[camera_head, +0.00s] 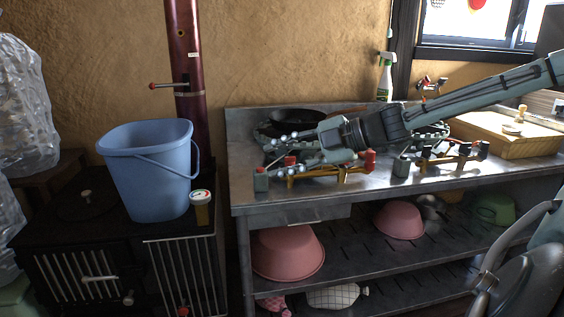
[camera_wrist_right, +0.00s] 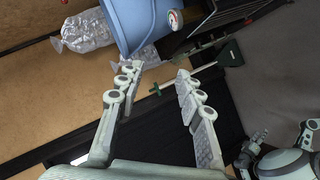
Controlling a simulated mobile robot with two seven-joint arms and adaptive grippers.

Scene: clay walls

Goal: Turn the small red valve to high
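Small red valve knobs sit on the brass-coloured pipes of two burners on the metal counter. On the left burner, one red knob (camera_head: 290,160) is just under my gripper and another (camera_head: 370,156) is at its right end. More red knobs (camera_head: 465,148) show on the right burner. I cannot tell which is the task's valve or its setting. My right gripper (camera_head: 272,152) reaches in from the right above the left burner. Its fingers are spread and empty in the wrist view (camera_wrist_right: 155,88); contact with the knob cannot be told. My left gripper is not clearly visible.
A blue bucket (camera_head: 150,175) and a small gauge (camera_head: 201,205) stand left of the counter (camera_head: 330,196). A pan (camera_head: 298,119) is behind the gripper. A spray bottle (camera_head: 386,78) stands at the back. Pink bowls (camera_head: 288,256) sit on the shelf below.

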